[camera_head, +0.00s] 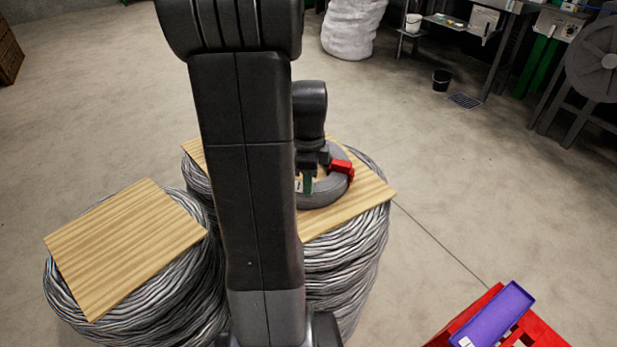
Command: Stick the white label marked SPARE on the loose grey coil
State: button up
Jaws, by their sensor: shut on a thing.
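The loose grey coil (318,199) lies flat on a wooden board (372,195) on top of the right-hand cable bundle. My arm hides its left part. My gripper (306,178) points down at the coil's near left side, shut on a small white label (298,186) with a dark mark too small to read. A narrow green piece (307,183) shows beside the label. I cannot tell whether the label touches the coil. A red piece (343,169) sits on the coil's right side.
A second wooden board (125,240) lies on the left cable bundle (75,312). A purple tray (496,315) with a small white piece in it rests on a red crate (545,333) at lower right. A black bucket (441,80) stands farther back. The floor between is clear.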

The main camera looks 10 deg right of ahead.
jog(key=o, duration=1.1)
jog(key=shift+o, duration=0.2)
jog(key=shift+r+p, duration=3)
jog(key=shift+r, duration=0.55)
jog(key=shift+f, duration=0.2)
notch_tip(320, 180, down, 7)
jog(key=b, duration=0.6)
jog(key=shift+r, duration=0.15)
